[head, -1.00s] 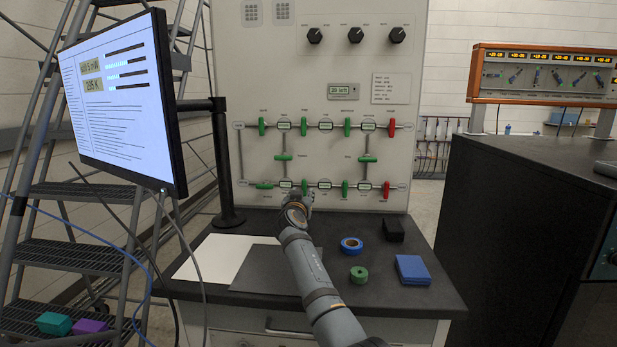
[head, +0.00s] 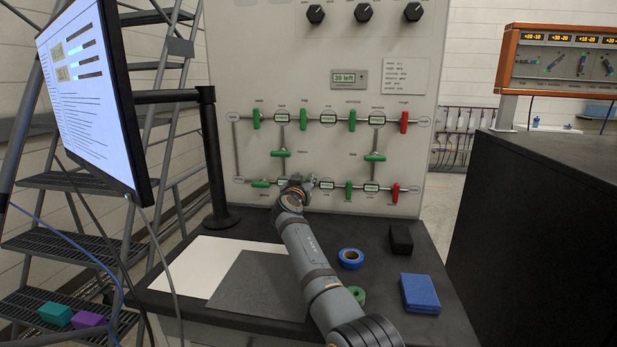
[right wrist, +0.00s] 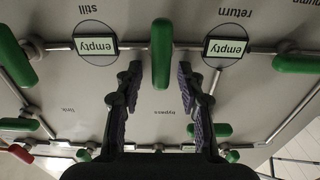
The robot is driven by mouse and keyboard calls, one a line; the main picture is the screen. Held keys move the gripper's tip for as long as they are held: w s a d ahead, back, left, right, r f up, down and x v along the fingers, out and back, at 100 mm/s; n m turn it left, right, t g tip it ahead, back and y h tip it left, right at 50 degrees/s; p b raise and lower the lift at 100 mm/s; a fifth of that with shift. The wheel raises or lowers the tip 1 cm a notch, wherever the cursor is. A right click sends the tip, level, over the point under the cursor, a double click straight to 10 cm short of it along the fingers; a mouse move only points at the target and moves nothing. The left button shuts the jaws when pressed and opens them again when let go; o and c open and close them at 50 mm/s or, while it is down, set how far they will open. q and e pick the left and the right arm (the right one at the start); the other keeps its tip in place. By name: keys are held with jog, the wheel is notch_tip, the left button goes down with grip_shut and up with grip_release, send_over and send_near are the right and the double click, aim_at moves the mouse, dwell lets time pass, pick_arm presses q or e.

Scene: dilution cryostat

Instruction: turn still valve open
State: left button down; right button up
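The valve panel (head: 330,150) carries two rows of green and red handles on pipes. In the right wrist view, which is upside down, a green handle (right wrist: 161,52) stands across the pipe between the displays marked still (right wrist: 96,44) and return (right wrist: 226,47). Both displays read empty. My right gripper (right wrist: 158,97) is open, with one finger on each side of this handle and apart from it. In the head view my right gripper (head: 297,187) is at the lower row and hides this handle. The handle's own label is hidden. My left gripper is not in view.
Neighbouring green handles (head: 348,191) (head: 260,184) flank it on the lower row, with a red handle (head: 395,193) farther right. Blue tape (head: 350,258), a black block (head: 401,239) and a blue box (head: 419,293) lie on the bench. A monitor (head: 90,90) stands left.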

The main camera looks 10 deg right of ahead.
jog(key=shift+a, duration=0.1)
jog(key=shift+r, duration=0.1)
jog(key=c, duration=0.3)
jog(key=shift+c, duration=1.2)
grip_shut()
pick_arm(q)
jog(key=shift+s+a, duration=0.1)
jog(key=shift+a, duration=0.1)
